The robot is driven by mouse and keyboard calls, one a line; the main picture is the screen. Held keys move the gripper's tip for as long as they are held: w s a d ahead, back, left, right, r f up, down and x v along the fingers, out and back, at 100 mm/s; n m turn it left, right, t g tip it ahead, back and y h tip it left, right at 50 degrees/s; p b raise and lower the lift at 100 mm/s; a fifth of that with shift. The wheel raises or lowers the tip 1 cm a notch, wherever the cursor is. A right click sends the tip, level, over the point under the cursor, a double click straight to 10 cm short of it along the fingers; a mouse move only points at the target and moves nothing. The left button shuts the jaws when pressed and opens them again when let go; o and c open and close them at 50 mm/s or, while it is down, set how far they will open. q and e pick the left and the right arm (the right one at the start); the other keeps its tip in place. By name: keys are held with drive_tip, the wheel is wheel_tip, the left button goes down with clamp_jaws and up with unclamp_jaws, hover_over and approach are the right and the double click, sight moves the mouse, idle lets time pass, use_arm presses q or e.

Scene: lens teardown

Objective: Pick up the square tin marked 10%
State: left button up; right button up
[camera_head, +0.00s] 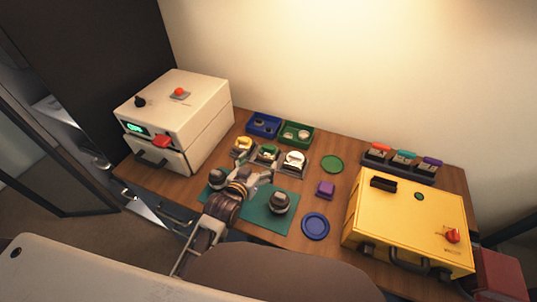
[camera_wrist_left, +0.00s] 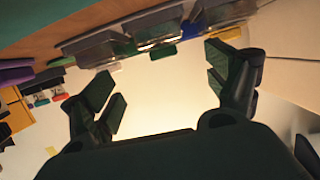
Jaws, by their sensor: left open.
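Three small square grey holders stand in a row mid-table in the head view, topped with yellow (camera_head: 243,144), green (camera_head: 268,153) and white (camera_head: 294,159). No 10% mark is legible, so I cannot tell which thing is the marked tin. My left gripper (camera_head: 256,178) is just in front of this row, over the green mat (camera_head: 258,212). In the left wrist view, its fingers (camera_wrist_left: 160,82) are apart with nothing between them. Grey holders (camera_wrist_left: 95,46) show beyond the fingertips, at the top of that view. My right gripper is not in view.
Two dark round lens parts (camera_head: 279,202) (camera_head: 217,178) sit on the mat. Blue (camera_head: 262,125) and green (camera_head: 297,134) bins stand behind the holders. A white machine (camera_head: 175,115) is left, a yellow case (camera_head: 410,225) right.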

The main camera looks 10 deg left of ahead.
sight(268, 151)
use_arm(q)
drive_tip(key=shift+x, duration=1.85)
drive_tip(key=shift+w, duration=0.1)
drive_tip(key=shift+a+x, duration=0.2)
drive_tip(key=shift+x, duration=1.05)
drive_tip(key=shift+f+x, duration=0.2)
drive_tip(key=shift+x, duration=1.05)
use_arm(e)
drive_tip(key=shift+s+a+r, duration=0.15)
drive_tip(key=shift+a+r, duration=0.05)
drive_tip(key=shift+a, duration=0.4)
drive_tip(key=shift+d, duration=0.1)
